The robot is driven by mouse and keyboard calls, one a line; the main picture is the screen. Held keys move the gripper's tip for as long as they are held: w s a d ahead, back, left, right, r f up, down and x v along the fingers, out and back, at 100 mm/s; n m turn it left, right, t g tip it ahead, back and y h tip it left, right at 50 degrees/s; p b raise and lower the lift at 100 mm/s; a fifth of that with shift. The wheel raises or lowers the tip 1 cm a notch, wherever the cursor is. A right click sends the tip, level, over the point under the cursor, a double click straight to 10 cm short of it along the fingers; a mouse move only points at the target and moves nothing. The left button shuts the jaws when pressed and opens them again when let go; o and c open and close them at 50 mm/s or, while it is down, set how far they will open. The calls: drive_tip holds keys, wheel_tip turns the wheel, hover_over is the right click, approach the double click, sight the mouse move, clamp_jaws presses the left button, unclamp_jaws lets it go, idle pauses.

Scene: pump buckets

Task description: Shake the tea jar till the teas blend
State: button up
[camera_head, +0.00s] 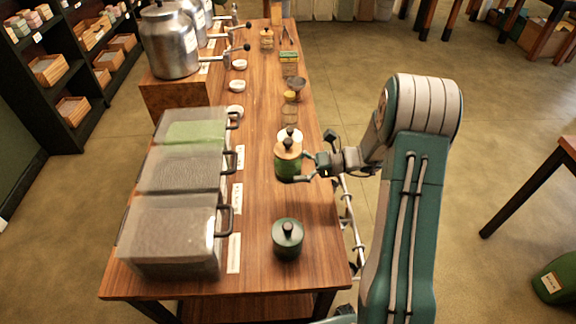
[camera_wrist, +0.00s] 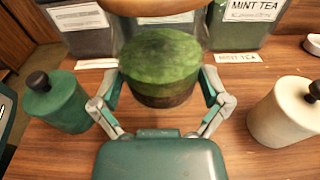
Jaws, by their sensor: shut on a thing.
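The tea jar (camera_head: 289,165) has clear walls, a wooden lid and a dark knob. In the wrist view the tea jar (camera_wrist: 162,62) shows green tea on top of a darker brown layer, with its wooden lid at the top edge of the picture. My gripper (camera_head: 310,167) is shut around the jar from the right side; in the wrist view the fingers of my gripper (camera_wrist: 163,100) press on both sides of it. The jar looks upright. I cannot tell whether its base touches the table.
A green lidded canister (camera_head: 288,240) stands near the table's front, and a cream canister (camera_wrist: 285,112) stands close behind the jar. Clear tea bins (camera_head: 172,237) line the left side. Small white dishes (camera_head: 235,112) and metal urns (camera_head: 169,43) are farther back.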

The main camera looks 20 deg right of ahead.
sight(294, 148)
wheel_tip(294, 148, up, 7)
drive_tip(key=shift+f, duration=0.3)
wheel_tip(294, 148, down, 7)
drive_tip(key=shift+a+r, duration=0.1)
wheel_tip(294, 148, up, 7)
drive_tip(key=shift+r, duration=0.2)
drive_tip(key=shift+f, duration=0.1)
wheel_tip(294, 148, down, 7)
drive_tip(key=shift+f, duration=0.1)
wheel_tip(294, 148, up, 7)
drive_tip(key=shift+r, duration=0.2)
drive_tip(key=shift+f, duration=0.1)
wheel_tip(294, 148, down, 7)
drive_tip(key=shift+f, duration=0.1)
drive_tip(key=shift+r, duration=0.25)
